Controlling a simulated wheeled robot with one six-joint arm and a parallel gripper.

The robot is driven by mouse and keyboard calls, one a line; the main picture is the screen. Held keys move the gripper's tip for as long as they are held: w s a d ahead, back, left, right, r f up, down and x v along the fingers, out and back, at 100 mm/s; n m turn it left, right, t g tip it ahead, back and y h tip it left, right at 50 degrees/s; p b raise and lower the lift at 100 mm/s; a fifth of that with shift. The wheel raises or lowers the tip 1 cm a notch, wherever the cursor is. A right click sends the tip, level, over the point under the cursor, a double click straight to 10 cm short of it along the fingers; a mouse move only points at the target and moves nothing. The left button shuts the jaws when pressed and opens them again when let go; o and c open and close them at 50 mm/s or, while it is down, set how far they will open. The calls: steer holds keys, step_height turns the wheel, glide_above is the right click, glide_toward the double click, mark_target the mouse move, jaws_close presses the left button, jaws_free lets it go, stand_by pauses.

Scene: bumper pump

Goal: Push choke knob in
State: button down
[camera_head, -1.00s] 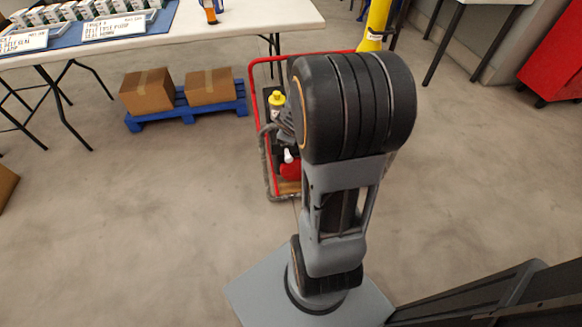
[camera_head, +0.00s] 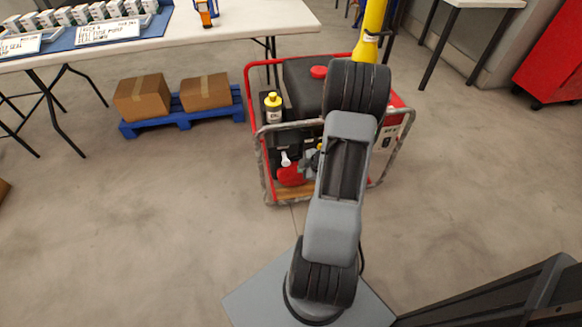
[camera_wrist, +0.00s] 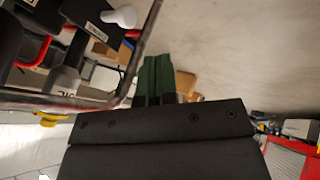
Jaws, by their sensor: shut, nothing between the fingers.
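The pump unit has a red and grey tube frame (camera_head: 398,150) and stands on the floor in front of my base. A white knob, likely the choke knob (camera_head: 286,158), sticks out of its dark engine side. In the wrist view the white knob (camera_wrist: 121,17) is at the upper left, beside a small label I cannot read surely. My gripper (camera_wrist: 158,62) shows there as two green fingers, shut and empty, to the right of and below the knob in the picture, apart from it. In the head view my arm hides most of the gripper.
A frame bar (camera_wrist: 60,102) crosses the wrist view close to the fingers. A yellow-capped bottle (camera_head: 273,107) stands on the pump. Behind are a white table (camera_head: 240,25) and boxes on a blue pallet (camera_head: 185,115). The floor left of the pump is clear.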

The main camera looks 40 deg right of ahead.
mark_target(285, 161)
steer(key=w+f+b, duration=0.5)
steer(key=w+f, duration=0.3)
steer(key=w, duration=0.1)
steer(key=shift+w+d, duration=0.2)
stand_by(0.3)
